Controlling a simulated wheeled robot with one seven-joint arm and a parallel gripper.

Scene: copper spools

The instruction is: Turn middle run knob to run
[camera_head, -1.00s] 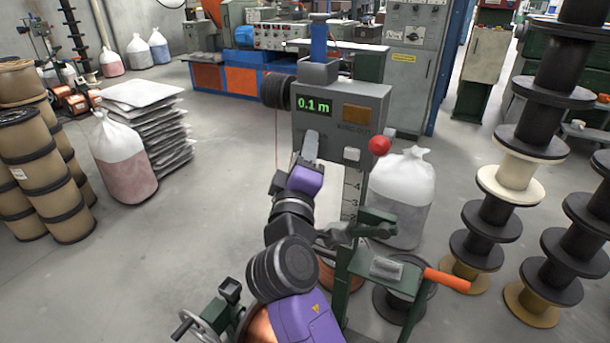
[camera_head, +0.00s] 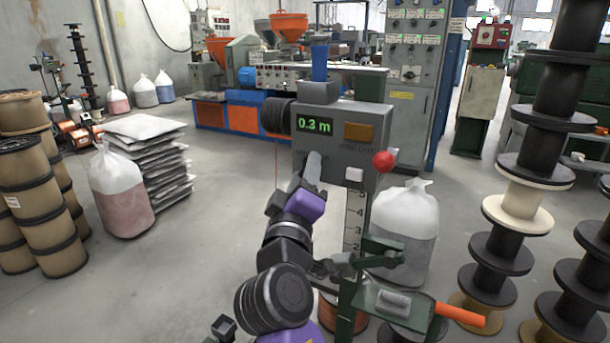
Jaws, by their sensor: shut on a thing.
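The grey control box (camera_head: 345,148) stands in the middle, with a green readout (camera_head: 314,125) showing 0.3 m. An amber panel (camera_head: 358,133), a white button (camera_head: 354,174) and a red ball knob (camera_head: 383,161) are also on it. My gripper (camera_head: 312,166) is at the lower left of the box front, below the readout. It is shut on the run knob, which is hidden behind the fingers. Lettering there is mostly covered, so I cannot read the knob's setting.
A green stand with an orange handle (camera_head: 459,314) is at the lower right, beside my arm. A white sack (camera_head: 405,225) stands behind it. Spool stacks (camera_head: 523,188) are at the right, more spools (camera_head: 40,218) at the left.

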